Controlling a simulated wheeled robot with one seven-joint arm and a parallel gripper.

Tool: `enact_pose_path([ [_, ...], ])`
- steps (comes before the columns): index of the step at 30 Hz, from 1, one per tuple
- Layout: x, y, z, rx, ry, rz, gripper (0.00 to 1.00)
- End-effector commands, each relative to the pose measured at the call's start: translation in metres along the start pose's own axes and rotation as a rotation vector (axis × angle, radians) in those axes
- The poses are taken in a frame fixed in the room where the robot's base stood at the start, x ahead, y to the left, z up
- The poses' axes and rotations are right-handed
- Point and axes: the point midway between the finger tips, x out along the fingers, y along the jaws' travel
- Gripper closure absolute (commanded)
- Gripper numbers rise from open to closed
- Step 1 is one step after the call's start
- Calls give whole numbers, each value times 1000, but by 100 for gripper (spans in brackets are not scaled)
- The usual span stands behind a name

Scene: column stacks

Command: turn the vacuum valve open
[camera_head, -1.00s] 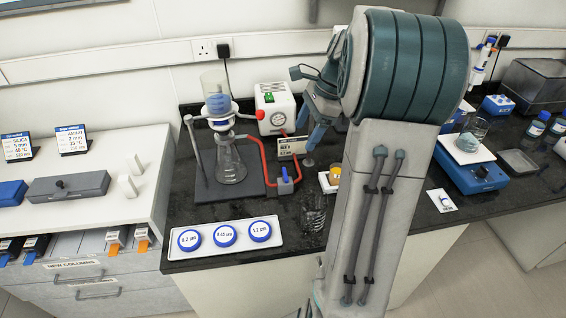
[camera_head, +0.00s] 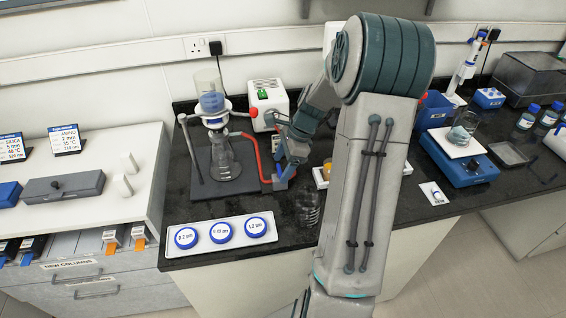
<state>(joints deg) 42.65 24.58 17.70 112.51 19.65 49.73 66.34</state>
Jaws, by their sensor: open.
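The vacuum valve (camera_head: 279,182) is a small blue block on the red tubing, right of the filter flask. My gripper (camera_head: 286,172) is open at the valve, with its fingers pointing down and left over it. The fingers and wrist cover the valve's handle, so I cannot tell whether they touch it or how the handle is turned. Red tubing (camera_head: 258,160) runs from the flask side to the valve. The glass filter flask (camera_head: 224,163) stands on a dark stand base with a blue-filled funnel (camera_head: 211,101) above it.
A white tray (camera_head: 200,252) with three blue-rimmed filter discs lies at the front left. An empty glass beaker (camera_head: 307,208) stands close to my arm. A blue balance (camera_head: 459,168) bearing a beaker is at right.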

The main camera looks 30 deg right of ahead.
Motion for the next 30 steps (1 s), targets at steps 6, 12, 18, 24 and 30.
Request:
enact_pose_path([
  [6,3,0,0,0,0,1,27],
  [12,3,0,0,0,0,1,55],
  [18,3,0,0,-1,0,1,72],
  [24,2,-1,0,-27,0,11,72],
  [30,2,-2,1,-117,0,48,72],
])
